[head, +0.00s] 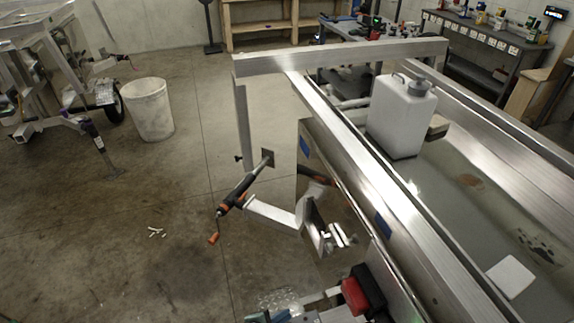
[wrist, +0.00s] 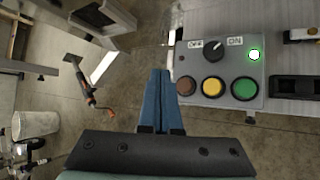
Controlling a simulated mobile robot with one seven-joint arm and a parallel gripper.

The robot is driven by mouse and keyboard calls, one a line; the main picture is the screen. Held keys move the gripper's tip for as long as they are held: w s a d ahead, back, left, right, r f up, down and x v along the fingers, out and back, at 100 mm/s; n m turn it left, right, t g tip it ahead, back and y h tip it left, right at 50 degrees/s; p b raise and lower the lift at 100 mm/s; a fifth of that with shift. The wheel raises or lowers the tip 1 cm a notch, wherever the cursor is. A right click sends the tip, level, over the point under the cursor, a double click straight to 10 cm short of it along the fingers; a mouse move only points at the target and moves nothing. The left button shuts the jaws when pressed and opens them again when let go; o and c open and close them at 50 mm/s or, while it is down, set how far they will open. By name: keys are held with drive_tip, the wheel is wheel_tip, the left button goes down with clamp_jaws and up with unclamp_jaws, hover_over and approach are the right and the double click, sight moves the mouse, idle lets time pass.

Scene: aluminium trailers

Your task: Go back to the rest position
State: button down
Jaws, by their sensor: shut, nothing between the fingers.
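My gripper (wrist: 161,84) shows in the wrist view, with its two blue fingers pressed together and nothing between them. It is just left of a grey control box (wrist: 222,60). The box carries a black OFF/ON knob (wrist: 214,51), a red-brown button (wrist: 185,86), a yellow button (wrist: 213,86) and a green button (wrist: 243,88). A small green lamp (wrist: 254,55) on the box is lit. The knob's exact setting is hard to tell. The fingers appear apart from the box. I cannot clearly make out the gripper in the head view.
An aluminium trailer frame (head: 340,52) with a white jug (head: 402,116) fills the right. A jack with a black and orange handle (head: 237,192) sticks out to its left. A white bucket (head: 149,109) stands on the floor at left. Floor between is mostly open.

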drive_tip(key=w+a+r+m+t+y, duration=0.1)
drive_tip(key=w+r+m+t, duration=0.1)
drive_tip(key=w+r, duration=0.35)
drive_tip(key=w+a+r+m+t+y, duration=0.1)
drive_tip(key=w+r+m, duration=0.15)
drive_tip(key=r, duration=0.55)
drive_tip(key=w+a+r+m+t, duration=0.1)
drive_tip(key=w+r+m+t, duration=0.2)
drive_tip(key=r, duration=0.4)
wheel_tip(320, 180, up, 20)
drive_tip(key=w+d+f+m+t+y, duration=0.1)
drive_tip(key=w+m+t, duration=0.2)
drive_tip(key=m, duration=0.1)
drive_tip(key=s+d+r+m+t+y, duration=0.1)
drive_tip(key=s+r+m+t, duration=0.15)
drive_tip(key=r, duration=0.65)
drive_tip(key=s+d+r+m+t, duration=0.1)
drive_tip(key=s+r+m+t, duration=0.15)
drive_tip(key=r, duration=0.75)
drive_tip(key=s+d+r+m+t+y, duration=0.1)
drive_tip(key=s+r+m+t, duration=0.2)
drive_tip(key=s+r, duration=1.2)
drive_tip(key=r+t, duration=0.1)
drive_tip(key=t, duration=0.2)
drive_tip(key=shift+s, duration=0.25)
drive_tip(key=shift+d+m, duration=0.1)
drive_tip(key=shift+m, duration=0.15)
